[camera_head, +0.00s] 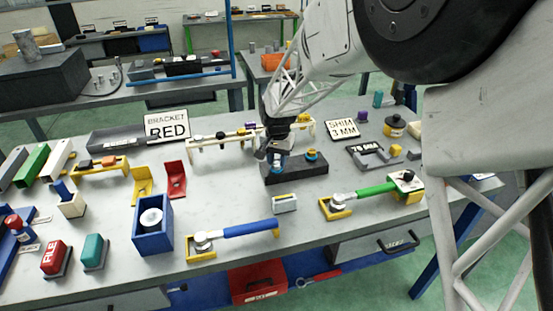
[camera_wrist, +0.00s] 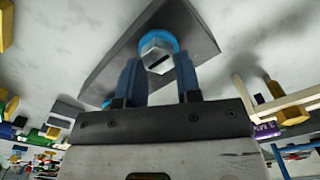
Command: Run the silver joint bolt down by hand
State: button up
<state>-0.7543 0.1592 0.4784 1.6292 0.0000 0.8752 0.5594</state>
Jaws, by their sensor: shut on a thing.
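The silver joint bolt (camera_wrist: 156,50) shows in the wrist view as a hex head with a dark slot. A blue ring (camera_wrist: 169,36) lies around it on the dark block (camera_wrist: 110,63). My gripper (camera_wrist: 159,66) has its two blue-grey fingers on either side of the bolt head and is shut on it. In the head view, my gripper (camera_head: 278,166) comes down on the left part of the dark block (camera_head: 305,178) and mostly hides the bolt. A yellow-topped bolt with a blue ring (camera_head: 312,156) stands on the block's right part.
Behind the block is a cream rack (camera_head: 213,143) with bolts. A small grey-and-cream block (camera_head: 285,203) lies in front. A blue-handled wrench (camera_head: 240,230) and a green-handled one (camera_head: 370,190) rest in yellow holders nearby. A blue bin (camera_head: 153,232) stands front left.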

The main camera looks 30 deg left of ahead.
aim_at(278, 163)
jog(key=m, duration=0.5)
jog(key=shift+d+r+m, duration=0.15)
jog(key=shift+r+m, duration=0.05)
jog(key=shift+m, duration=0.1)
jog(key=m, duration=0.5)
jog(key=shift+d, duration=0.15)
jog(key=shift+m, duration=0.3)
jog(key=o, duration=0.9)
jog(key=shift+s+f, duration=0.1)
jog(key=shift+f, duration=0.05)
jog(key=shift+r, duration=3.95)
